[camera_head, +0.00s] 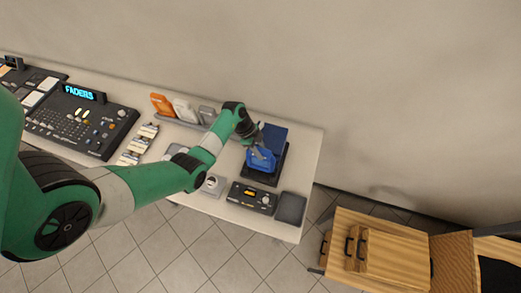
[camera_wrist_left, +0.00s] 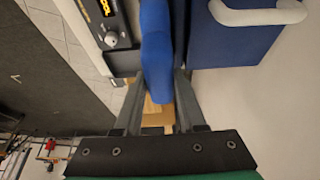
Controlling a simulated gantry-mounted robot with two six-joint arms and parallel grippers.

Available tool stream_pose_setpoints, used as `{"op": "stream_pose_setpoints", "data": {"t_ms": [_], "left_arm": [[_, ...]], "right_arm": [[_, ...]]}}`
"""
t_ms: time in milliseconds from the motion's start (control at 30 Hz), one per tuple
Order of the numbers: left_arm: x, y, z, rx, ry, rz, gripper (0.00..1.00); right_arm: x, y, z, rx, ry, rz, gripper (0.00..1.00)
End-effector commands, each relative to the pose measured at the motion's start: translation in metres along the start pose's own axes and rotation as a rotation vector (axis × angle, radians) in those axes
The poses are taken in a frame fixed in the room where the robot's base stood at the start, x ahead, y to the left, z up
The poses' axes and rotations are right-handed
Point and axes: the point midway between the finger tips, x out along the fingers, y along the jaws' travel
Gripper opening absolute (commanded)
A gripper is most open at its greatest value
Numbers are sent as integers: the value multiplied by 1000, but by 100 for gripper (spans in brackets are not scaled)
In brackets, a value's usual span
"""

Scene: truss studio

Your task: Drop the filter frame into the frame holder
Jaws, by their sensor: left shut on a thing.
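My left gripper (camera_head: 257,146) is over the right part of the table, shut on a bright blue piece (camera_head: 262,160), which looks like the filter frame. In the left wrist view the blue piece (camera_wrist_left: 157,50) sits between the two fingers (camera_wrist_left: 160,78) and reaches out past their tips. Below and around it in the head view is a black tray-like base (camera_head: 261,178) with a dark blue panel (camera_head: 274,137) at its back. I cannot tell whether the blue piece touches this base, nor whether the base is the frame holder. My right gripper is not in view.
Orange (camera_head: 162,104), white and grey pieces stand in a rack at the back. A control box (camera_head: 252,198) and a dark grey pad (camera_head: 291,208) lie at the front. Mixing consoles (camera_head: 82,122) fill the left. A wooden cabinet (camera_head: 385,258) stands beyond the table's right edge.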

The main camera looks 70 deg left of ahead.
Motion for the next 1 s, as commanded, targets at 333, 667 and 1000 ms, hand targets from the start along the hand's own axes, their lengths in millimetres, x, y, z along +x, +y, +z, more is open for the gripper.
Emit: {"op": "stream_pose_setpoints", "data": {"t_ms": [333,667,1000], "left_arm": [[18,0,7,0,0,-2,0],[31,0,13,-1,0,-1,0],[49,0,20,0,1,0,0]], "right_arm": [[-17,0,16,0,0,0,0],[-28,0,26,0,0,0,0],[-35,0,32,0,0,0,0]]}}
